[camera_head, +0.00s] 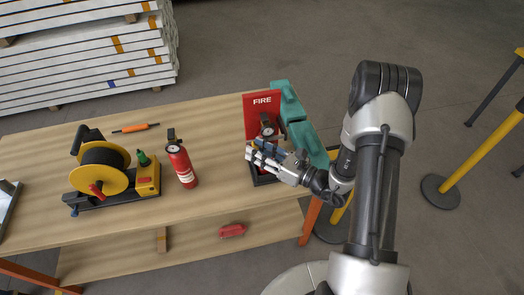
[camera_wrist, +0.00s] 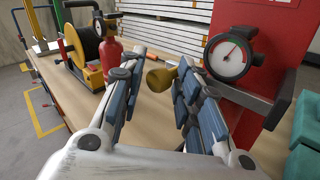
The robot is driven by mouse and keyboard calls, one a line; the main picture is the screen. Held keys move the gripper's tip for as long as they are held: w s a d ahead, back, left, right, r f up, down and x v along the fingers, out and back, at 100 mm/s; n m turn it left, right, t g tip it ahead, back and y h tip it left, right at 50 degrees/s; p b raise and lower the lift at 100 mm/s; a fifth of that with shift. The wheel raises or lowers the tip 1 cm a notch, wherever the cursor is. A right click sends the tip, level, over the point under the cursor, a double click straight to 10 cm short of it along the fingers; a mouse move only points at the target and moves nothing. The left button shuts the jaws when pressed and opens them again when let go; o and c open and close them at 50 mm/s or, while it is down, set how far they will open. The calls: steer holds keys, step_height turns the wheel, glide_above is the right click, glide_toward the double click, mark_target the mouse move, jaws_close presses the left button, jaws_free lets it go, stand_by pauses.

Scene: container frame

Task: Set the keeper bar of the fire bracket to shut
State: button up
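The fire bracket's red back plate (camera_head: 262,101), marked FIRE, stands at the table's right end. It also shows at the right of the wrist view (camera_wrist: 275,28). A round pressure gauge (camera_wrist: 228,55) sits in front of the plate, with red below it. A dark grey bar (camera_wrist: 238,94) crosses under the gauge. A brass knob (camera_wrist: 159,79) shows between my fingers; its link to the bar is hidden by my right finger. My gripper (camera_head: 252,155) is in front of the bracket. Its fingers are apart on either side of the knob, and contact cannot be told.
A red extinguisher (camera_head: 182,165) stands on the table, left of my gripper. A yellow reel unit (camera_head: 100,172) and an orange tool (camera_head: 136,128) are farther left. Teal blocks (camera_head: 302,125) stand close right of the bracket. A red object (camera_head: 232,230) lies on the lower shelf.

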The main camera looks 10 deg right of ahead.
steer(key=shift+o, duration=0.8)
steer(key=shift+w+a+r, duration=0.25)
steer(key=shift+a+r, duration=0.05)
steer(key=shift+a, duration=0.1)
steer(key=shift+w+a+f, duration=0.15)
steer(key=shift+w, duration=0.1)
steer(key=shift+s, duration=0.15)
steer(key=v, duration=0.8)
steer(key=shift+d, duration=0.2)
steer(key=shift+f, duration=0.15)
